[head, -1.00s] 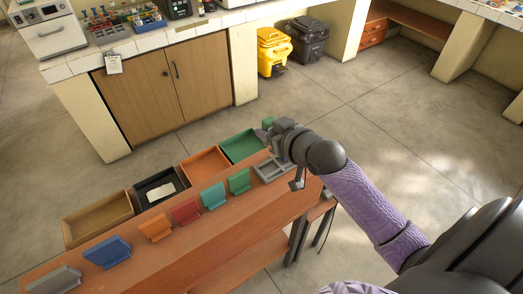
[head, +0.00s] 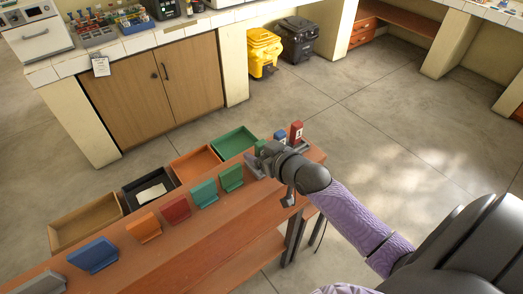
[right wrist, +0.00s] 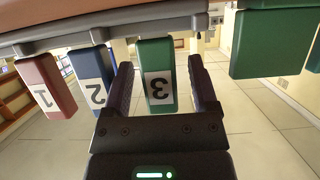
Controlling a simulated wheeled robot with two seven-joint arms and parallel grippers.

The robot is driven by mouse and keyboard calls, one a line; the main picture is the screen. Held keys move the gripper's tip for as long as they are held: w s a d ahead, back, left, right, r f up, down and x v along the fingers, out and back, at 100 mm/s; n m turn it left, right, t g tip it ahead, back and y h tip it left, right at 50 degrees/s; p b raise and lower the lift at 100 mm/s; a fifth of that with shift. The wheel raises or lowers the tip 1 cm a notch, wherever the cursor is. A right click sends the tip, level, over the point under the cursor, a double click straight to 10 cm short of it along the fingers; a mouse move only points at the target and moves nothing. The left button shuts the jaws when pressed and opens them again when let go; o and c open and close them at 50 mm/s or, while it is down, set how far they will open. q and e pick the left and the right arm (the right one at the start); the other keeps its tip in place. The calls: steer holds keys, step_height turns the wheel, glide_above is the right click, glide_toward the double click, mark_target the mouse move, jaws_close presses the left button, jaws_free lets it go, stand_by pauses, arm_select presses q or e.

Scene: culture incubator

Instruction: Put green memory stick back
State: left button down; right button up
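The green memory stick (right wrist: 157,80), marked 3, stands upright between the fingers of my right gripper (right wrist: 160,88) in the right wrist view. The picture is upside down there. Floor shows in narrow gaps beside the stick, so the fingers look open around it. The stick's base meets the grey rack (right wrist: 115,35). A blue stick (right wrist: 90,75) marked 2 and a red stick (right wrist: 45,85) marked 1 stand beside it in a row. In the head view, my right gripper (head: 264,158) partly hides the green stick (head: 260,146) and the rack. My left gripper is out of view.
Coloured holders stand along the orange-brown table, among them a green one (head: 231,178) near the gripper. Open trays line its far side, including a green tray (head: 234,142). Yellow (head: 263,50) and black (head: 297,38) bins stand beyond on the floor.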

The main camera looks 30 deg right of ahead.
steer(key=shift+s+r, duration=0.2)
steer(key=shift+r, duration=0.05)
steer(key=a+p+v, duration=0.1)
steer(key=p+v, duration=0.2)
steer(key=v, duration=0.8)
steer(key=s+d+f+m+g+h, duration=0.1)
steer(key=s+f+g, duration=0.25)
steer(key=f, duration=0.65)
steer(key=s+d+f+g+h, duration=0.15)
steer(key=s+f, duration=0.25)
steer(key=f, duration=0.6)
steer(key=s+a+f+n+g+y, duration=0.1)
steer(key=s+a+f+g, duration=0.35)
steer(key=s+f, duration=0.4)
steer(key=s+a+f+n+g+y, duration=0.1)
steer(key=s+a+f+n+g, duration=0.15)
steer(key=s+a+f, duration=0.6)
steer(key=s+d+f+b, duration=0.3)
steer(key=f+b, duration=0.4)
steer(key=b, duration=0.3)
steer(key=shift+s+d+m+g+h, duration=0.2)
steer(key=shift+d+m+g+h, duration=0.2)
steer(key=shift+d, duration=0.1)
steer(key=shift+f, duration=0.1)
